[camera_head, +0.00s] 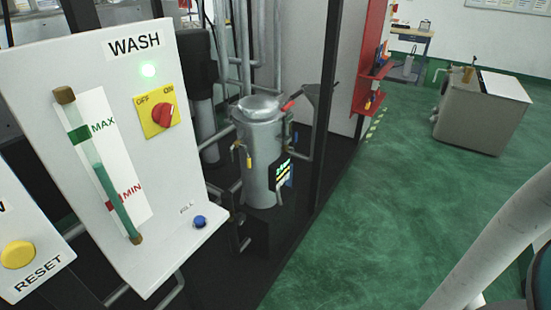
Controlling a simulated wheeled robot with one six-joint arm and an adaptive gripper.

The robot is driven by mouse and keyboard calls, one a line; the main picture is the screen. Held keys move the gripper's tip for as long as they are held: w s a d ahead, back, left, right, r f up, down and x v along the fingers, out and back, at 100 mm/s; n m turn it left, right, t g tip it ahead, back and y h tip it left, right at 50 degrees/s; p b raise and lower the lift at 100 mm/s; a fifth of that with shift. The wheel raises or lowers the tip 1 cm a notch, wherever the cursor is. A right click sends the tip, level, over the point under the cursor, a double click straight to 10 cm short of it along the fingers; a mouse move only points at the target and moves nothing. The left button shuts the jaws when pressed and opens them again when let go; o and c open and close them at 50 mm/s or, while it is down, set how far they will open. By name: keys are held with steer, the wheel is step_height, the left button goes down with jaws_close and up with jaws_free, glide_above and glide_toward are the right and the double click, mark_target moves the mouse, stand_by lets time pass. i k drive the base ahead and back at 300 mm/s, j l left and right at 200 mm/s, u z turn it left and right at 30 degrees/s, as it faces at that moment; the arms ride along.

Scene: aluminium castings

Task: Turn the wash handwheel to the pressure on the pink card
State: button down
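No handwheel and no pink card can be made out in the head view. A red rotary knob (163,115) sits on a yellow plate marked OFF and ON. A sight tube (103,180) with green liquid runs beside MAX and MIN marks. A blue button (200,221) is low on the panel. Behind it stands a grey metal vessel (262,150) with small yellow-handled valves and a red lever. My gripper is out of view; a pale arm link of mine crosses the lower right.
A yellow button (18,254) marked RESET is on another panel at lower left. A dark post (322,110) stands right of the vessel. A red rack (372,60) and a grey cabinet (480,115) are farther back. The green floor (400,190) between is clear.

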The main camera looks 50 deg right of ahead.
mark_target(240, 218)
steer(key=l, duration=0.9)
steer(key=l+u, duration=0.1)
steer(key=l, duration=0.8)
steer(key=k+l, duration=0.15)
steer(key=l, duration=0.75)
steer(key=l+u, duration=0.1)
steer(key=l, duration=0.8)
steer(key=i+j, duration=0.15)
steer(key=j, duration=0.15)
steer(key=i+j, duration=0.15)
steer(key=j, duration=0.2)
steer(key=i+j, duration=0.35)
steer(key=j, duration=0.25)
